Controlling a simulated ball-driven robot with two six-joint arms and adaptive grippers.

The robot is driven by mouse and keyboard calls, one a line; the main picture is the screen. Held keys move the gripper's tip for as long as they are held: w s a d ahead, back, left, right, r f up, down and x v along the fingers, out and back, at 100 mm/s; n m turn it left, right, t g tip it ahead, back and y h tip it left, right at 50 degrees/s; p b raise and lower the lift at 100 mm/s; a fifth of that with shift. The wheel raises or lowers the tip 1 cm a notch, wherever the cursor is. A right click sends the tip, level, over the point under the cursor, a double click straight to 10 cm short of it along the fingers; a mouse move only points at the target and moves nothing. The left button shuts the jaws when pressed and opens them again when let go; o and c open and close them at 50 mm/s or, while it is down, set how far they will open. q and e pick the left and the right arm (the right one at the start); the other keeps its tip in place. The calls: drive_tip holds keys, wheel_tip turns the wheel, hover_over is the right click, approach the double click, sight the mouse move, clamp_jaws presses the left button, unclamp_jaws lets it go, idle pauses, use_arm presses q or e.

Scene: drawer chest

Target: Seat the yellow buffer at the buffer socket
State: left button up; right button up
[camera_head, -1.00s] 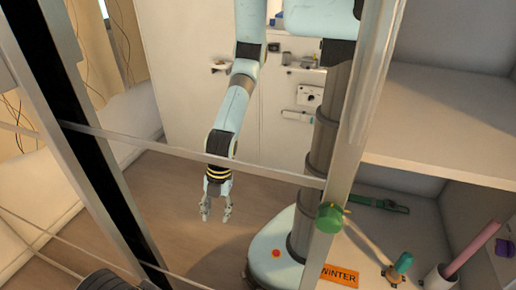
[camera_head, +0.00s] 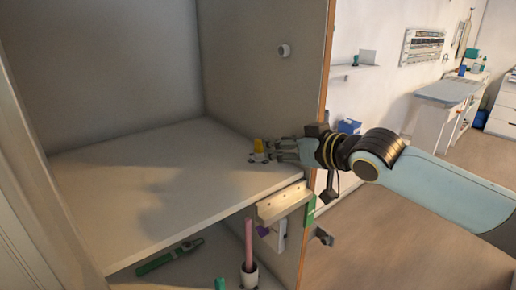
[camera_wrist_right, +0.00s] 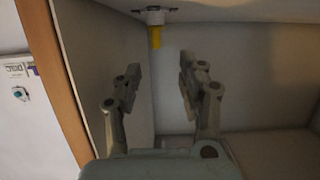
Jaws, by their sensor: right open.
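The yellow buffer (camera_head: 259,144) stands upright near the right side of the cabinet shelf. A small pale base with dark parts (camera_head: 258,156) shows at its foot. The right wrist view shows the yellow buffer (camera_wrist_right: 155,38) below a white collar (camera_wrist_right: 155,17) on a dark plate at the top edge; I cannot tell how deep it sits. My right gripper (camera_head: 273,151) reaches in from the right, low over the shelf beside the buffer. In the right wrist view its fingers (camera_wrist_right: 160,76) are apart with nothing between them, and the buffer lies just beyond the tips. My left gripper is out of view.
A pale rail block (camera_head: 283,203) sits at the shelf's front edge. Below are a pink rod (camera_head: 248,240) in a white cup and a green tool (camera_head: 170,257). The shelf's left is clear.

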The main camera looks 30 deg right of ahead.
sight(259, 140)
drive_tip(key=x, duration=0.3)
drive_tip(key=shift+w+a+f, duration=0.1)
drive_tip(key=shift+w+f, duration=0.05)
drive_tip(key=shift+w, duration=0.15)
drive_tip(key=x, duration=0.4)
drive_tip(key=shift+w+d, duration=0.25)
drive_tip(key=shift+d, duration=0.1)
drive_tip(key=shift+w+f, duration=0.1)
drive_tip(key=shift+w, duration=0.35)
drive_tip(key=shift+s, duration=0.15)
clamp_jaws()
